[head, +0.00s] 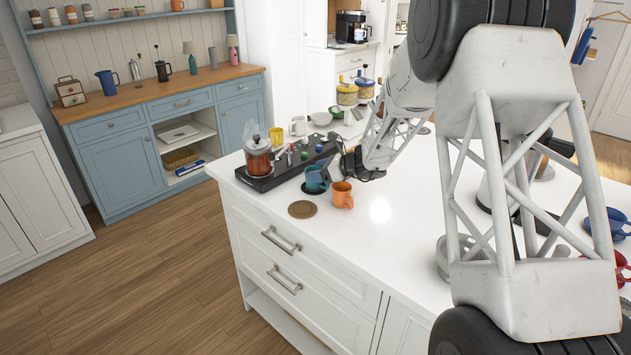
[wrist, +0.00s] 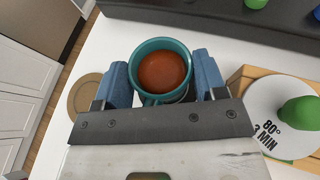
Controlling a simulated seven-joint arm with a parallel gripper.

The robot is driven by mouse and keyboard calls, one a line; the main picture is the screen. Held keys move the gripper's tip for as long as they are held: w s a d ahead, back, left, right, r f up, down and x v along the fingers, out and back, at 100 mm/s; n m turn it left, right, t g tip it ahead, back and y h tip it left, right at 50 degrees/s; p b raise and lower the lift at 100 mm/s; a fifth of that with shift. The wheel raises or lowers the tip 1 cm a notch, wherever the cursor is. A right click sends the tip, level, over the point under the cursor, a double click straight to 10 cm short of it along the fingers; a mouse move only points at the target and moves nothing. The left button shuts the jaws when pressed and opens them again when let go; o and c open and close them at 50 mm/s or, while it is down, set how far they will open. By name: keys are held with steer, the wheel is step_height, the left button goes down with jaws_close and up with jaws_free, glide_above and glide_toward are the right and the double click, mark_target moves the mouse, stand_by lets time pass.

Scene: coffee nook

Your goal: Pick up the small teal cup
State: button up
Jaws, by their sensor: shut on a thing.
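The small teal cup (wrist: 151,46) is between the two blue fingers of my gripper (wrist: 160,80) in the wrist view, upright, with reddish-brown contents inside. The fingers are shut on it from either side. In the head view the teal cup (head: 314,180) shows at the near edge of the dark tray, just left of an orange mug, with my gripper (head: 326,168) reaching it from the right. I cannot tell whether its base touches the surface.
An orange mug (head: 342,196) stands close by on the white counter (head: 385,250). A round brown coaster (head: 302,209) lies in front. The dark tray (head: 262,183) carries a glass pot (head: 258,158). A wooden block (wrist: 245,76) with a white dial (wrist: 272,108) sits right of the cup.

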step_height(320, 180, up, 10)
stand_by(0.9)
stand_by(0.6)
steer(key=s+f, duration=0.2)
steer(key=s, duration=1.1)
steer(key=s+f, duration=0.2)
steer(key=s, duration=1.2)
steer(key=shift+s+a+f, duration=0.15)
steer(key=shift+a+f, duration=0.05)
steer(key=shift+f, duration=0.2)
steer(key=w+a, duration=0.1)
steer(key=w, duration=0.7)
steer(key=w+a+f, duration=0.1)
steer(key=w+a, duration=0.1)
steer(key=w, duration=0.5)
steer(key=shift+w+a+f, duration=0.25)
steer(key=shift+w, duration=0.1)
steer(key=shift+f, duration=0.1)
